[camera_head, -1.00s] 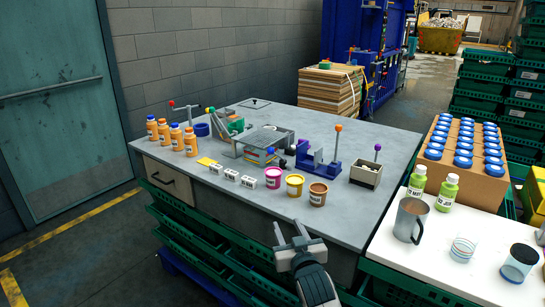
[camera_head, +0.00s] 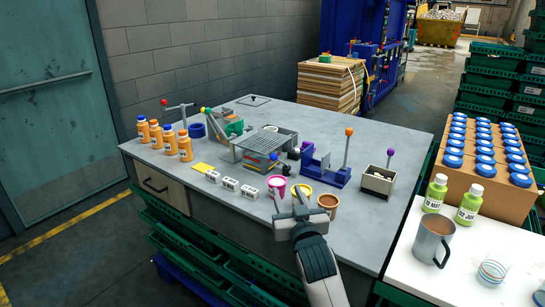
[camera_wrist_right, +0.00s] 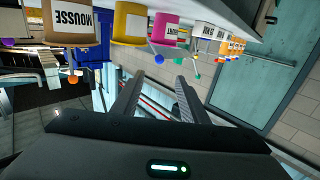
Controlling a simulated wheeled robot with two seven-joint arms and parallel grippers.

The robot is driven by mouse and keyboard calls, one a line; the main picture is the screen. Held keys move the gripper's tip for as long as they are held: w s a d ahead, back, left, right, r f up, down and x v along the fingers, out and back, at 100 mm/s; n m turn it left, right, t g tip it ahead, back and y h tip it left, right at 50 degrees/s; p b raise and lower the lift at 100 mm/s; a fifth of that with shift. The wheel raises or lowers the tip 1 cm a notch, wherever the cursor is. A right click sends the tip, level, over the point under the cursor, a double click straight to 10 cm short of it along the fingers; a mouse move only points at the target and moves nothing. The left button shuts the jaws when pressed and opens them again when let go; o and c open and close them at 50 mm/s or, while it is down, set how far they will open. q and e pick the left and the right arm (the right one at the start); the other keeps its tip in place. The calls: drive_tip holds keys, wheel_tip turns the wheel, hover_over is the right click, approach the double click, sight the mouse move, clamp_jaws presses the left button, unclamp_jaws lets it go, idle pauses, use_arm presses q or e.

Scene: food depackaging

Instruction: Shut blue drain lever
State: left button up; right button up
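In the right wrist view a blue ball (camera_wrist_right: 159,59) shows beyond the fingers. My right gripper (camera_head: 290,202) is open and empty, in front of the pink and yellow cups, apart from the lever. Its two fingers (camera_wrist_right: 155,98) are spread in the wrist view. My left gripper is not in view.
White boxes (camera_head: 230,183) line the front edge. The back right tabletop is clear.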

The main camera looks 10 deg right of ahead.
drive_tip(key=p, duration=0.2)
approach(274, 159)
drive_tip(key=w, duration=0.7)
drive_tip(key=shift+w, duration=0.75)
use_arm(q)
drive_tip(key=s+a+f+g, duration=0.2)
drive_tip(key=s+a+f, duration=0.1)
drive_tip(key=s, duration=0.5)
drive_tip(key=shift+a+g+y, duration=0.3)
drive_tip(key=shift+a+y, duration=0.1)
use_arm(e)
drive_tip(key=shift+f, duration=0.1)
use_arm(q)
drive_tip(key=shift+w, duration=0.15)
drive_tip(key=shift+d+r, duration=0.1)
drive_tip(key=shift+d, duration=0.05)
use_arm(e)
clamp_jaws()
